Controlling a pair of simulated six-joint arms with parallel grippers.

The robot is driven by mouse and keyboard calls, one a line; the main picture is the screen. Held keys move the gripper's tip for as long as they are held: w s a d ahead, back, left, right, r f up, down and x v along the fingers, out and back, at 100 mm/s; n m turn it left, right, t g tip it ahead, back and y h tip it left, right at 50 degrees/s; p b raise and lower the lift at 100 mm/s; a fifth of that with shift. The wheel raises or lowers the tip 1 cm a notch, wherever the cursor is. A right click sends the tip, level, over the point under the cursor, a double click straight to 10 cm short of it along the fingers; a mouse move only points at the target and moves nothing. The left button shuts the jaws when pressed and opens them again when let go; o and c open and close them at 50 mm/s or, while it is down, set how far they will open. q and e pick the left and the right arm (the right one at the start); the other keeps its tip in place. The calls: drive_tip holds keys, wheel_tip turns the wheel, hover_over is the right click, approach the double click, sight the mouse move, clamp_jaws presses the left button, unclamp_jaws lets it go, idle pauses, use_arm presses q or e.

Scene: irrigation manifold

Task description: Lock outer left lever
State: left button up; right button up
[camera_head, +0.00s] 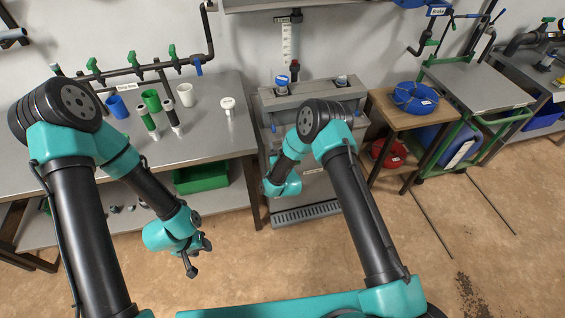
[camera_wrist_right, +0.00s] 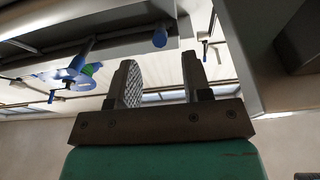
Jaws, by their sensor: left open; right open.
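In the head view, a dark pipe manifold (camera_head: 138,72) runs along the wall at the upper left with several green levers, one of them the far-left green lever (camera_head: 94,66). A blue handle (camera_head: 197,67) sits at its right end. I cannot tell which one is the outer left lever. My left gripper (camera_head: 194,258) is open and empty, low in front of the workbench, well away from the manifold. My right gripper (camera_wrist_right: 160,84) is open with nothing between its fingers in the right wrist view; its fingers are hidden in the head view.
The workbench (camera_head: 215,135) holds a blue cup (camera_head: 117,107), a green cup (camera_head: 151,100), white cup (camera_head: 186,94) and a white fitting (camera_head: 228,104). A grey cabinet (camera_head: 310,98) stands right of it. A blue hose coil (camera_head: 414,97) lies on a wooden stand.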

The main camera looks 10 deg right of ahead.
drive_tip(key=v, duration=0.8)
drive_tip(key=shift+s, duration=0.2)
